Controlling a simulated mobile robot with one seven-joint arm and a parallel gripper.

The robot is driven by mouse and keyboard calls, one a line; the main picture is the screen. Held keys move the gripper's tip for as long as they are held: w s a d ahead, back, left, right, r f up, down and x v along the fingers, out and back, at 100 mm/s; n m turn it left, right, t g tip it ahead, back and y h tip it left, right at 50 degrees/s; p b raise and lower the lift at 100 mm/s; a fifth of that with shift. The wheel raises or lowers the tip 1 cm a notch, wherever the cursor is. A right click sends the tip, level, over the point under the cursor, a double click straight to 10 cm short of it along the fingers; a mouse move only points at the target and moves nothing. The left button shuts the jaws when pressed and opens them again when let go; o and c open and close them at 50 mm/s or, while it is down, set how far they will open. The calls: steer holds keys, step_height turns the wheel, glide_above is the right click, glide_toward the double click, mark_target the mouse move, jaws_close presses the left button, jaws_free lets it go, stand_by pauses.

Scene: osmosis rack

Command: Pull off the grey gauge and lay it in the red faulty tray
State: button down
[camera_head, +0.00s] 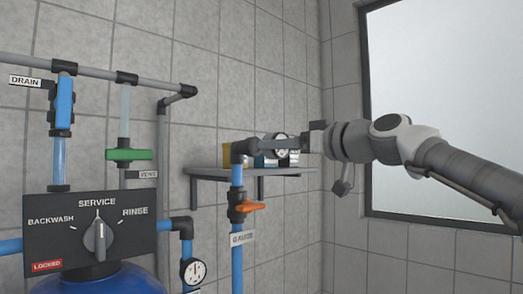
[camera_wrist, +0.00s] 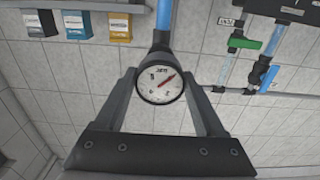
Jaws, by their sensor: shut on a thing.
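A round gauge with a white face, red needle and dark grey rim (camera_wrist: 160,83) sits between the two fingers of my gripper (camera_wrist: 160,90) in the wrist view. The fingers touch its rim on both sides. In the head view the gauge (camera_head: 281,149) is at the end of my gripper (camera_head: 289,145), in line with the grey stub and black elbow (camera_head: 244,148) atop a blue pipe. I cannot tell whether the gauge is still joined to that stub. The red faulty tray is not in view.
An orange valve handle (camera_head: 250,207) is on the pipe below the elbow. A wall shelf (camera_head: 210,172) with several small boxes stands behind. A second gauge (camera_head: 194,271) and the service panel (camera_head: 62,243) are at left. A window (camera_head: 440,70) is at right.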

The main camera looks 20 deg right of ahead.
steer(key=shift+v, duration=0.9)
steer(key=shift+s, duration=0.1)
